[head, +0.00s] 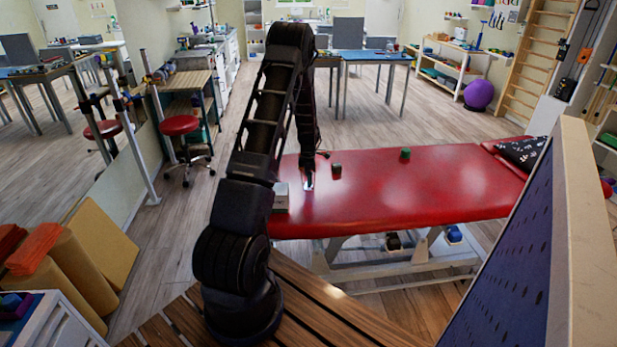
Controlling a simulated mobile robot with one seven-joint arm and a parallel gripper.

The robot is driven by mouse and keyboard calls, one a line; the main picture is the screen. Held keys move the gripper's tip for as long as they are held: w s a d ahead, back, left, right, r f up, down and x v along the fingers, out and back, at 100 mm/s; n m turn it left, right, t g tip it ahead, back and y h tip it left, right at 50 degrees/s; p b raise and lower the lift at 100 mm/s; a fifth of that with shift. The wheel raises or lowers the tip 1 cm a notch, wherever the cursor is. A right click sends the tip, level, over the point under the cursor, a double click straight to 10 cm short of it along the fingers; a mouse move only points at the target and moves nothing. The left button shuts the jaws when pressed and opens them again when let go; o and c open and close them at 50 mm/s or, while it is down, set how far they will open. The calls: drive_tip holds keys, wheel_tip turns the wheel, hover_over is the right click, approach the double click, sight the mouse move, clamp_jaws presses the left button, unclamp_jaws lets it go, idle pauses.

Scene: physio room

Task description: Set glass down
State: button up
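My gripper (308,176) points down over the left end of the red treatment table (410,195). A small bright, pale shape (308,184) shows right at the fingertips, at or just above the red top. It may be the glass, but it is too small to be sure. I cannot tell whether the fingers are closed on it or whether it touches the table. My arm hides part of the table's left end.
A patterned dark pillow (522,151) lies at the right end. The table's middle is clear.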

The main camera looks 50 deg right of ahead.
drive_tip(key=shift+o, duration=0.9)
